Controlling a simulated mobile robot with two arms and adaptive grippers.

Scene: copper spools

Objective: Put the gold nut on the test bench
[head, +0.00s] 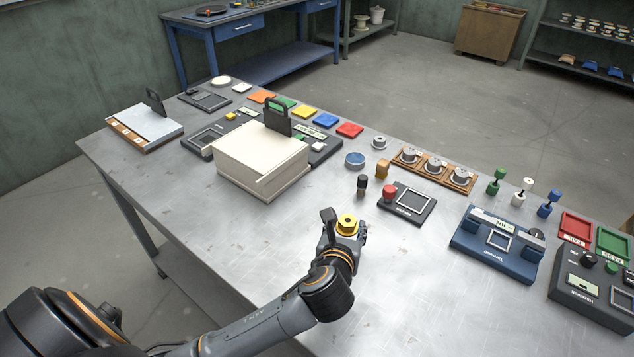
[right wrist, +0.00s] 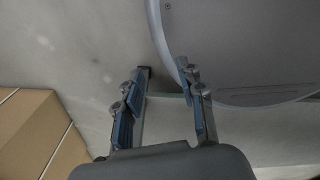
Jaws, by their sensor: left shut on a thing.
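The gold nut (head: 347,224) is a yellow hexagonal nut with a raised round top. My left gripper (head: 345,232) is shut on it, with one finger on each side. In the head view the nut is over the front middle of the grey metal bench (head: 420,285); I cannot tell how high above the surface it is. This bench carries test devices. My right gripper (right wrist: 160,88) shows only in the right wrist view; its fingers are apart with nothing between them.
A cream box (head: 262,165) stands left of the nut. A black device with a red knob (head: 405,202) and a blue device (head: 495,245) stand to the right. A blue workbench (head: 240,30) is at the back. The bench's front middle is clear. A brown box (right wrist: 35,130) shows near my right gripper.

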